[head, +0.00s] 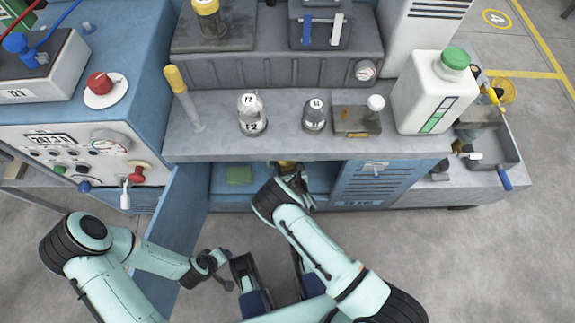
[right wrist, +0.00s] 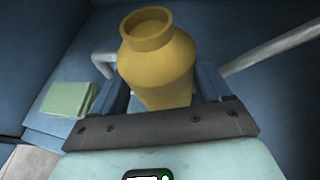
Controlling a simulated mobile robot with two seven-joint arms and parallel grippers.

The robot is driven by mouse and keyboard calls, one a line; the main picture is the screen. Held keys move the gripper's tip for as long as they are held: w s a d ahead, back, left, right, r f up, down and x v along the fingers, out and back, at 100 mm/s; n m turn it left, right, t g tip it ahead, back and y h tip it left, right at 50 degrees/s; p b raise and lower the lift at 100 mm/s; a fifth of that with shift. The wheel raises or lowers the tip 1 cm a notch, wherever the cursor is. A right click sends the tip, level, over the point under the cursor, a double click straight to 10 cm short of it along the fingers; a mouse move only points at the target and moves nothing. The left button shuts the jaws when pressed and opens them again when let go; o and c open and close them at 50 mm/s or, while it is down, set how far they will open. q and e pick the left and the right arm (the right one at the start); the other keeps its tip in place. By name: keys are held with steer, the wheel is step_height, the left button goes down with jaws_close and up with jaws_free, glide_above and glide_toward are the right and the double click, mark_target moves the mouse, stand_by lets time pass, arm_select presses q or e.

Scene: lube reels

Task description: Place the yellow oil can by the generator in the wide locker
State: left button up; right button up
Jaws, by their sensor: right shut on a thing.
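The yellow oil can (right wrist: 158,60) is held between the fingers of my right gripper (right wrist: 165,90) in the right wrist view, with its round open-looking neck towards the top of the picture. In the head view only a bit of yellow (head: 287,164) shows at my right gripper (head: 293,172), under the bench edge at the open locker (head: 222,187). The locker's blue door (head: 180,225) is swung open towards me. My left gripper (head: 218,268) is beside that door, low in the head view. Its jaw opening is too small to make out.
A green block or cloth (head: 239,175) lies inside the locker, left of the can; it also shows in the right wrist view (right wrist: 70,100). A pale bar (right wrist: 275,48) runs behind the can. A shut blue door (head: 365,185) stands right of the opening. The grey bench (head: 285,145) overhangs it.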

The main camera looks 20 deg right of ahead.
steer(key=shift+f, duration=0.25)
arm_select(q)
steer(key=shift+w+a+f, duration=0.1)
steer(key=shift+w, duration=0.05)
arm_select(e)
steer(key=shift+r, duration=0.1)
steer(key=shift+f, duration=0.2)
steer(key=o, duration=1.3)
arm_select(q)
steer(key=shift+w+f, duration=0.1)
steer(key=shift+w, duration=0.05)
